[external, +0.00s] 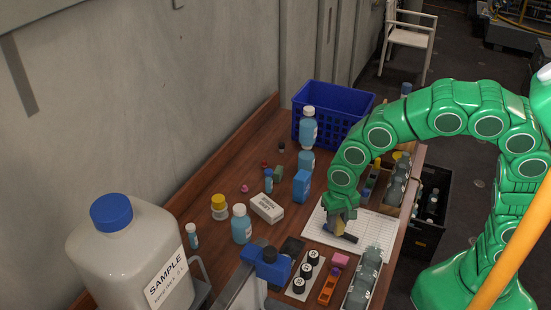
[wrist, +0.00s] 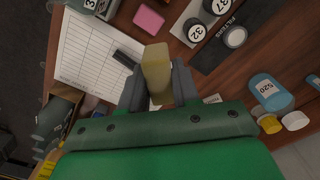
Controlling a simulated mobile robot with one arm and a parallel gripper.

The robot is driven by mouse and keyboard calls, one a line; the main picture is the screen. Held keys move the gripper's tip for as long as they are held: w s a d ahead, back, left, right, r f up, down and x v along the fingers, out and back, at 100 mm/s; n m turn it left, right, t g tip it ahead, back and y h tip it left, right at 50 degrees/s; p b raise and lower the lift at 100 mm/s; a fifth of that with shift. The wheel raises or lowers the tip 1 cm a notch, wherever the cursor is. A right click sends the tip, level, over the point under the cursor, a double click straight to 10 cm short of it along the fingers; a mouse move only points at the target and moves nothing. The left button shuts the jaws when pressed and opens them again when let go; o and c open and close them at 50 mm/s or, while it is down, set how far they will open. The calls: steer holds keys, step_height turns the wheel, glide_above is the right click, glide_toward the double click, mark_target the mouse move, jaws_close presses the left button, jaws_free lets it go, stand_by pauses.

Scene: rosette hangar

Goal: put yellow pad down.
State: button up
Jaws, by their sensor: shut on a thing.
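My gripper (wrist: 157,88) is shut on the yellow pad (wrist: 156,68), a pale yellow block standing out between its two grey fingers in the wrist view. In the external view my gripper (external: 339,217) points down over the white ruled sheet (external: 375,238) on the wooden table. Only a small bit of the pad (external: 338,227) shows there. The sheet also shows in the wrist view (wrist: 85,48). A dark bar-like object (external: 345,237) lies on the sheet close to the pad. I cannot tell whether the pad touches the sheet.
A pink block (external: 340,260), an orange tool (external: 329,286) and a strip of round black-and-white discs (external: 305,272) lie in front of the sheet. A white box (external: 266,208) and blue bottles stand left. A blue crate (external: 345,105) is behind.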

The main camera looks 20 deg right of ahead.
steer(key=w+a+f, duration=0.4)
steer(key=a+f, duration=0.1)
steer(key=w+a+f, duration=0.2)
steer(key=w+a, duration=0.1)
steer(key=shift+a+f, duration=0.25)
steer(key=shift+w+a+f, duration=0.25)
steer(key=shift+a+f, duration=0.1)
steer(key=shift+f, duration=0.15)
steer(key=shift+w+a+f, duration=0.25)
steer(key=shift+a+f, duration=0.05)
steer(key=shift+f, duration=1.65)
steer(key=shift+f, duration=0.1)
steer(key=o, duration=1)
step_height(320, 180, up, 12)
